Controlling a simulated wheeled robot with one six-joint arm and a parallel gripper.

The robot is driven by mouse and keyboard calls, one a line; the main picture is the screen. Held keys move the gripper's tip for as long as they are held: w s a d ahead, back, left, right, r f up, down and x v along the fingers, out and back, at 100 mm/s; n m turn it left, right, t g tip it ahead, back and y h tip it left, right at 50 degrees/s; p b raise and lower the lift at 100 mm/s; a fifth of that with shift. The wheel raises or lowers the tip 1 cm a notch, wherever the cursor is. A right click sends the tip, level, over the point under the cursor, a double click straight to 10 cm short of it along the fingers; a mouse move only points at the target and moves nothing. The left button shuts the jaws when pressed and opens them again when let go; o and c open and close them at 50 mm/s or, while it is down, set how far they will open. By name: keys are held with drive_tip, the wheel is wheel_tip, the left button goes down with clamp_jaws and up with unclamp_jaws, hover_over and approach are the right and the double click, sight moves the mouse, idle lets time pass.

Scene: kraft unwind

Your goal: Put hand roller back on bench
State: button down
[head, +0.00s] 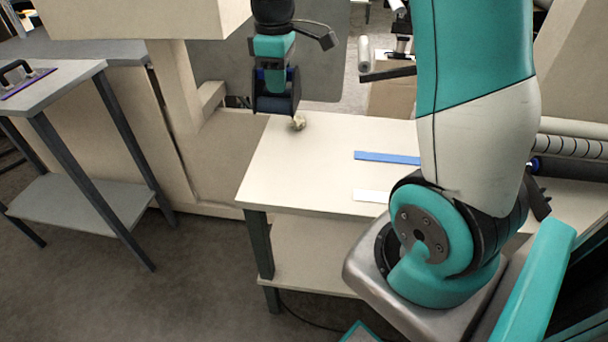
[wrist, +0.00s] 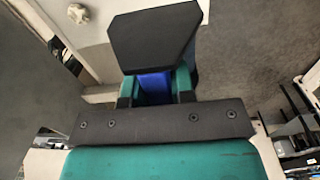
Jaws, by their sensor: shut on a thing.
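My gripper (head: 275,82) is in the upper middle of the head view, pointing down near the back left corner of the pale bench (head: 310,165). In the wrist view its teal fingers (wrist: 155,88) are shut on the hand roller, whose blue part (wrist: 153,82) shows between them. A broad dark part (wrist: 155,38) sticks out beyond the fingers and looks like part of the roller. The held roller shows in the head view as a dark, blocky shape (head: 276,100). I cannot tell whether it touches the bench.
A small beige knob (head: 298,123) stands on the bench just right of the roller. A blue strip (head: 388,157) and a white strip (head: 370,196) lie farther right. The bench's left front is clear. A grey table (head: 50,85) stands at far left.

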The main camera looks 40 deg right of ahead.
drive_tip(key=shift+f, duration=0.4)
wheel_tip(320, 180, down, 19)
drive_tip(key=shift+r, duration=0.1)
